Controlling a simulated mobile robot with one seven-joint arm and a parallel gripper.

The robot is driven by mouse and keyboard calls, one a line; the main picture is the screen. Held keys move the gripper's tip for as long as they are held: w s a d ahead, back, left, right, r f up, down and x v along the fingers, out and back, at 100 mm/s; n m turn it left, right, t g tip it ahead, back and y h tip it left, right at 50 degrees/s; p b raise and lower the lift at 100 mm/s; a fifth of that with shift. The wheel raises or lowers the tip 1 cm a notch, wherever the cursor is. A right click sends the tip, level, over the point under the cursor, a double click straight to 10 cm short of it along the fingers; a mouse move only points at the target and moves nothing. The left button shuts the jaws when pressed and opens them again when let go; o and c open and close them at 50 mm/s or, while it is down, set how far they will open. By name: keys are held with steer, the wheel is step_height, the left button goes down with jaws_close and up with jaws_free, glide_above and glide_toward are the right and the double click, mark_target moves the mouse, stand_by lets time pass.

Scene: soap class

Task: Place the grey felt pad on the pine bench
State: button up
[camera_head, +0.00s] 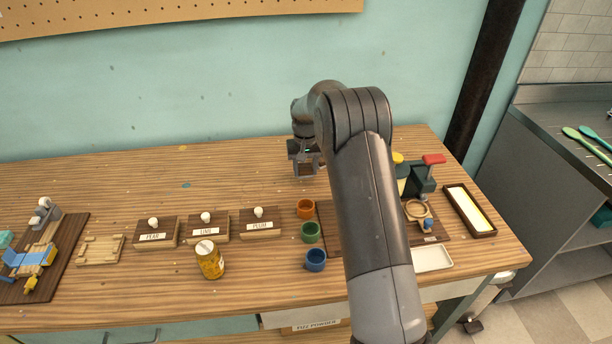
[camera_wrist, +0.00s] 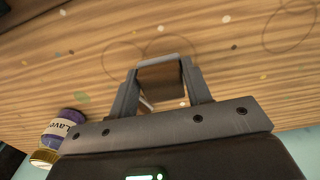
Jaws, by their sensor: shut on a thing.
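The pine bench (camera_head: 165,300) is the long, striped wooden worktop across the head view; its surface also fills much of the wrist view (camera_wrist: 225,75). My gripper (camera_head: 304,172) is above the back middle of the bench. In the wrist view, my gripper (camera_wrist: 162,75) is shut on a small brown piece with a grey edge (camera_wrist: 160,82) between its fingers. I cannot tell whether this piece is the grey felt pad, or whether it touches the bench. No separate grey felt pad is clearly visible. My arm hides part of the bench's right side.
Labelled wooden blocks (camera_head: 208,228), a yellow jar (camera_head: 209,260) and coloured cups (camera_head: 311,232) stand toward the front. A dark-framed tray (camera_head: 469,210) lies at right. A purple jar (camera_wrist: 64,125) is at lower left in the wrist view. The bench's back left is mostly clear.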

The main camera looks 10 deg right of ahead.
mark_target(306, 174)
steer(key=shift+f, duration=1.5)
steer(key=shift+f, duration=0.1)
steer(key=o, duration=1)
